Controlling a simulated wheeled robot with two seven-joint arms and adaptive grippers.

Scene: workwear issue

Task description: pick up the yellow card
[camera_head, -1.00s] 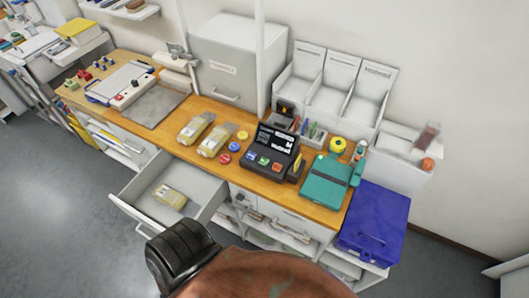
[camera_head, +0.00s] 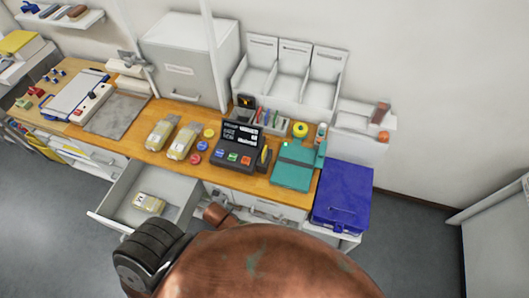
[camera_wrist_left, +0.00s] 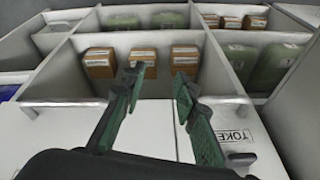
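A small upright yellow piece (camera_head: 264,157), which may be the yellow card, shows at the right side of the black terminal (camera_head: 236,147) on the wooden counter. It is too small to tell for sure. My left gripper (camera_wrist_left: 158,80) is open and empty in the left wrist view, its green-padded fingers apart. It points toward white compartments that hold brown boxes (camera_wrist_left: 143,62) and green packs (camera_wrist_left: 215,47). No yellow card shows in that view. My left gripper's fingers do not show in the head view. My right gripper is in neither current view.
An open drawer (camera_head: 190,192) with a packet (camera_head: 149,203) juts out below the counter (camera_head: 140,137). A teal folder (camera_head: 292,167) and a blue bin (camera_head: 343,196) are at the right. A white partition (camera_wrist_left: 213,62) and a labelled white front (camera_wrist_left: 236,135) lie near my left gripper.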

